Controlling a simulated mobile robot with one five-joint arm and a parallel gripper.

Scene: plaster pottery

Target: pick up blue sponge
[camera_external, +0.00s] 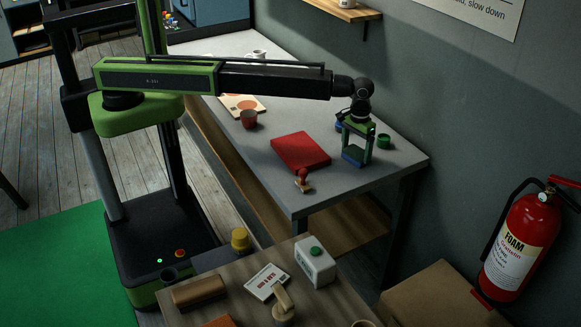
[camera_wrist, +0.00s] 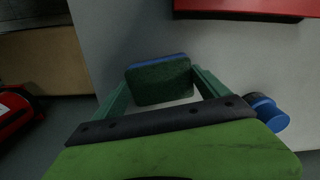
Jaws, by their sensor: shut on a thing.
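The blue sponge (camera_wrist: 160,80) is a small block with a blue edge and a dark green face in the wrist view. It sits between the two green fingers of my gripper (camera_wrist: 160,88), which is shut on it. In the external view my gripper (camera_external: 356,147) points down over the right end of the grey table, with the sponge (camera_external: 352,156) low at its fingertips. I cannot tell whether the sponge touches the tabletop.
A red flat box (camera_external: 301,152) and a red-handled stamp (camera_external: 303,181) lie left of my gripper. A green round container (camera_external: 384,141) stands close on its right. A red mug (camera_external: 249,119) stands further left. The wall is behind the grey table (camera_external: 375,175).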

